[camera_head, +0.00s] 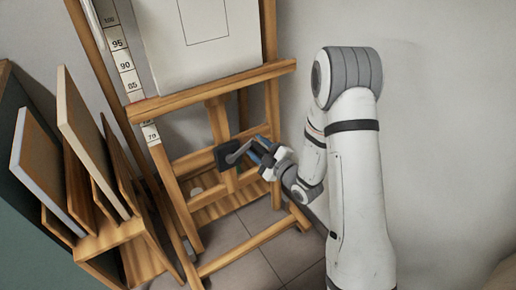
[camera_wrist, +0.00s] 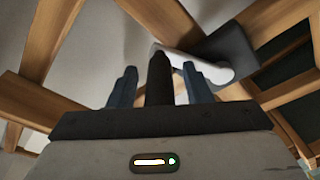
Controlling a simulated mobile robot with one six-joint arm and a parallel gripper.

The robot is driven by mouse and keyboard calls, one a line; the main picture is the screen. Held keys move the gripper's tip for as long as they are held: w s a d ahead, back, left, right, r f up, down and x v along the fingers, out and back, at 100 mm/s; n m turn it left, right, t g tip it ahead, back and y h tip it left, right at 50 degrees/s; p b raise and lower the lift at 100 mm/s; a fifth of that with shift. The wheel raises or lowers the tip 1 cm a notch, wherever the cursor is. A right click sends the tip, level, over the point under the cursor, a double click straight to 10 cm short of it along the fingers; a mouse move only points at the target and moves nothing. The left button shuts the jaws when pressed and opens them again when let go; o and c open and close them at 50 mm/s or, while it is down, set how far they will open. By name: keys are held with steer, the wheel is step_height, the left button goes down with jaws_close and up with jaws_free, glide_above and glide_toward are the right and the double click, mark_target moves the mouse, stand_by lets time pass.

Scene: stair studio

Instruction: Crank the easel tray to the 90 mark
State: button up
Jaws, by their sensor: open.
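The wooden easel tray (camera_head: 215,87) crosses the easel and carries a white canvas (camera_head: 205,50). Its left end covers the scale strip (camera_head: 122,55) just below the 85 mark; the 90 mark is visible above it. Below the tray, a dark crank box (camera_head: 228,155) sits on the central post, with a grey crank arm (camera_head: 238,153) pointing right. My gripper (camera_head: 262,151) is at the crank's outer end. In the wrist view, the dark crank handle (camera_wrist: 160,78) stands between the two open fingers, with a gap visible on each side. The pale crank arm (camera_wrist: 200,65) leads to the box (camera_wrist: 232,50).
A wooden rack (camera_head: 105,240) with several upright panels (camera_head: 88,140) stands at the left. Easel legs and a lower bar (camera_head: 250,248) surround the crank area. A plain wall lies behind and to the right. Some tiled floor (camera_head: 285,258) shows below.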

steer(key=shift+c, duration=0.3)
jaws_close()
stand_by(0.4)
